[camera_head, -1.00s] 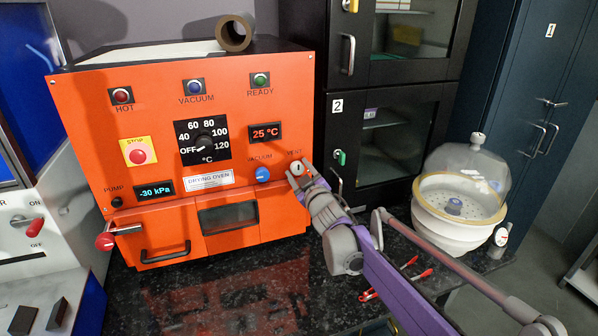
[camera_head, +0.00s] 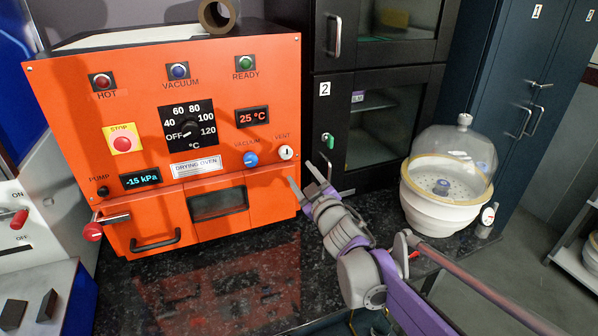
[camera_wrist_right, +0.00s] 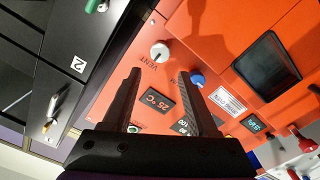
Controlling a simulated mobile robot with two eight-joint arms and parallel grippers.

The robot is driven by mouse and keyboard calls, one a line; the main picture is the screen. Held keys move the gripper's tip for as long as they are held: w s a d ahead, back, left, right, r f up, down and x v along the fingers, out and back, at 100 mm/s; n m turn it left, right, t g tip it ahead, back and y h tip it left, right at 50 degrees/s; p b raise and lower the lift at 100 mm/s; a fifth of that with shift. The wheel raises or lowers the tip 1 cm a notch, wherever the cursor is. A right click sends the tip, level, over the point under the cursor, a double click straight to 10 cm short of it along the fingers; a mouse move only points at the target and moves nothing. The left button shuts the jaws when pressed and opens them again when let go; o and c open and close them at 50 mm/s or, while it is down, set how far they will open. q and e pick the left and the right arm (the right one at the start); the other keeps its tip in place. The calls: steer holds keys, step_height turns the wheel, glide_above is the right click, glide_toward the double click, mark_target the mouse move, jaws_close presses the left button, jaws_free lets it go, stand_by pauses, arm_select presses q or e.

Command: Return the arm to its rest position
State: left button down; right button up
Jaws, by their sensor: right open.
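My right gripper (camera_head: 304,188) is open and empty in front of the right edge of the orange drying oven (camera_head: 270,205). Its fingertips are a little below the white vent knob (camera_head: 285,152) and apart from it. In the right wrist view the two dark fingers (camera_wrist_right: 155,85) are spread with nothing between them, and the vent knob (camera_wrist_right: 160,52) shows beyond them. The blue vacuum knob (camera_head: 250,159) sits left of the vent knob. The oven's pressure display (camera_head: 141,180) reads -15 kPa. My left gripper is not in view.
A white desiccator with a clear dome (camera_head: 445,215) stands on the black counter (camera_head: 230,290) at the right. A black cabinet (camera_head: 325,115) stands behind. A brown ring (camera_head: 215,16) lies on the oven top. The counter front is clear.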

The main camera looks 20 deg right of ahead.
stand_by(0.4)
steer(key=s+a+f+m+g+p, duration=0.2)
steer(key=s+f+g, duration=0.2)
steer(key=s, duration=0.7)
steer(key=s+a+f+m+g+p, duration=0.1)
steer(key=s+f+m+g+p, duration=0.1)
steer(key=s+f, duration=0.4)
steer(key=s+a+f+m+g+p, duration=0.2)
steer(key=s+f+g, duration=0.3)
steer(key=s, duration=1.1)
steer(key=shift+s+a+f+m+g+h+p, duration=0.15)
steer(key=shift+a+f+m+g+h+p, duration=0.3)
steer(key=shift+g+p, duration=0.4)
